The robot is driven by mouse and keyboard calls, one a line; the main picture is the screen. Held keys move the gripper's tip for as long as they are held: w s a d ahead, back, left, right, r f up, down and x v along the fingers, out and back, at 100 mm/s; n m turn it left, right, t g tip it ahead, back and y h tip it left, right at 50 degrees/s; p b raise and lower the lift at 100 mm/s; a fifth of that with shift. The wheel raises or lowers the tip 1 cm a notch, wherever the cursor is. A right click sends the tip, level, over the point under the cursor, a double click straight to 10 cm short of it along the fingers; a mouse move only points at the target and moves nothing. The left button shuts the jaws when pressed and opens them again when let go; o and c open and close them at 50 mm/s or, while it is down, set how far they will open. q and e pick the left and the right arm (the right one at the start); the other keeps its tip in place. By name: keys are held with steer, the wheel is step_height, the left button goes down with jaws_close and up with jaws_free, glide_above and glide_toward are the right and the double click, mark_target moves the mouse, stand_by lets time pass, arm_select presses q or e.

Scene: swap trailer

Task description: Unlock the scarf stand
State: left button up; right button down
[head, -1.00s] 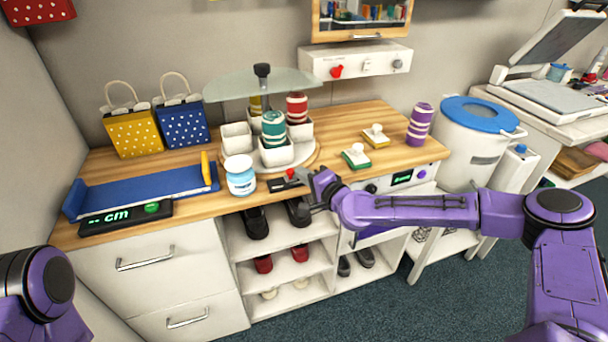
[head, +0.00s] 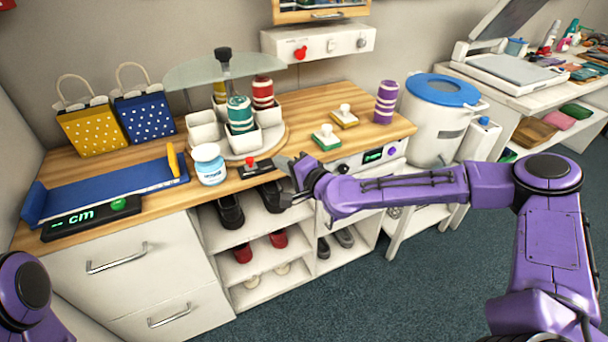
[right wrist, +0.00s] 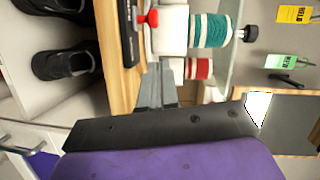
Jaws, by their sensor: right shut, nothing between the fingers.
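The scarf stand (head: 270,141) is a round white turntable on the wooden counter. It carries white square cups with rolled scarves, among them a teal one (head: 239,115) and a red one (head: 263,92), under a glass top with a black knob (head: 223,55). At its front is a black latch plate (head: 261,170) with a red knob (head: 250,161). My right gripper (head: 285,165) is shut and empty, just right of the plate. In the right wrist view, the red knob (right wrist: 151,18) is beyond the grey fingers (right wrist: 155,88), apart from them. My left gripper is out of view.
A white jar (head: 209,165) stands left of the latch. A blue tray (head: 110,189) and a measuring display (head: 85,217) are further left. Two stamps (head: 326,138) and a purple roll (head: 386,102) are right. Open shoe shelves (head: 250,262) lie below the counter edge.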

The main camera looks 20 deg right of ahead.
steer(key=v, duration=0.7)
steer(key=shift+s, duration=0.45)
steer(key=shift+a+r, duration=0.1)
steer(key=s+a+f+g+h, duration=0.1)
steer(key=s+f+g, duration=0.1)
steer(key=s+f, duration=0.35)
steer(key=s+a+f+m+g+h, duration=0.1)
steer(key=s+f+g, duration=0.2)
steer(key=f, duration=0.6)
steer(key=s+a+f+g+h, duration=0.1)
steer(key=s+f+g, duration=0.1)
steer(key=s+f, duration=0.35)
steer(key=s+d+f+n+g+h, duration=0.2)
steer(key=s+d+f, duration=0.4)
steer(key=s, duration=0.3)
steer(key=s+d+f+n+g+h, duration=0.3)
steer(key=s+d+f, duration=0.3)
steer(key=s, duration=0.3)
steer(key=shift+s+d+f+n+h, duration=0.25)
steer(key=shift+n+h, duration=0.45)
steer(key=shift+n, duration=0.1)
